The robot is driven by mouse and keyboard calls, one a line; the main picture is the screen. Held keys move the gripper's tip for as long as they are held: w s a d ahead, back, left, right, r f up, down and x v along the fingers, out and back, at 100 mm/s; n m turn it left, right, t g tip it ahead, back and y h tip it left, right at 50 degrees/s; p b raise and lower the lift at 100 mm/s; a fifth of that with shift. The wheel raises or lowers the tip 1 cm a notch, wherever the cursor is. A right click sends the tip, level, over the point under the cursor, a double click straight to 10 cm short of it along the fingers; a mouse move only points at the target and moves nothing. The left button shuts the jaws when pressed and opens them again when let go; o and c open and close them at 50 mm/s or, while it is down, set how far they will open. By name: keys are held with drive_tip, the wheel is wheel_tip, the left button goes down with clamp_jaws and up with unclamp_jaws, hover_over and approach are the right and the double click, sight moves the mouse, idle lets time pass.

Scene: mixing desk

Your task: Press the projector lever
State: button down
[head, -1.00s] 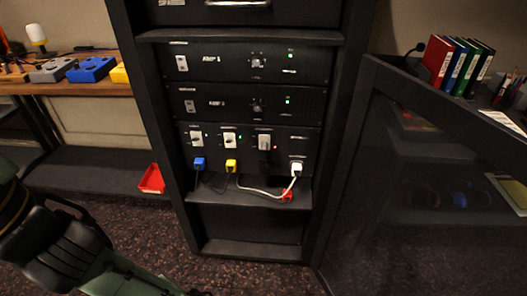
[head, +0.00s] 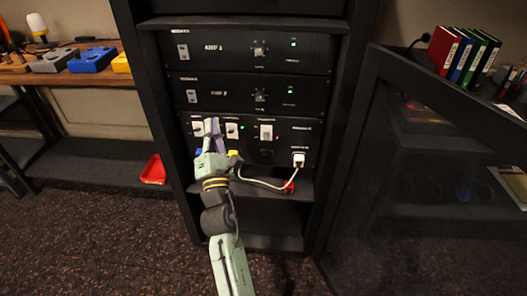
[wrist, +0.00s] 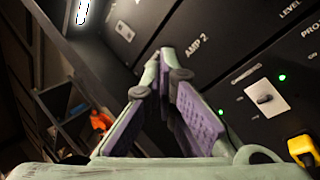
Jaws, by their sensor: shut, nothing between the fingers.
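The projector lever (head: 266,131) is the third white lever plate from the left on the lower rack panel, with a red light at its lower right. My gripper (head: 212,124) is in front of the left part of that panel, left of the projector lever and apart from it. Its fingers are shut with nothing between them. In the wrist view the gripper (wrist: 166,52) points toward the panel. Part of a label starting "PRO" shows at the right edge there, but the projector lever itself is not seen.
A second lever (head: 232,130) with a green light lies between gripper and projector lever. A white plug (head: 298,160) is in the panel; its cable sags across the front. A red plug (head: 288,187) lies on the shelf. The open cabinet door (head: 400,180) stands at right.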

drive_tip(key=w+d+f+n+g+h, duration=0.1)
drive_tip(key=w+d+f+n+h, duration=0.2)
drive_tip(key=d+f, duration=0.65)
drive_tip(key=n+g+h, duration=0.2)
drive_tip(key=n+h, duration=0.1)
approach(266, 138)
wheel_tip(266, 138, down, 5)
drive_tip(key=s, duration=0.2)
drive_tip(key=shift+w+a+r, duration=0.2)
drive_tip(key=shift+a, duration=0.1)
drive_tip(key=w+r, duration=0.1)
drive_tip(key=w, duration=0.9)
drive_tip(key=shift+r, duration=0.3)
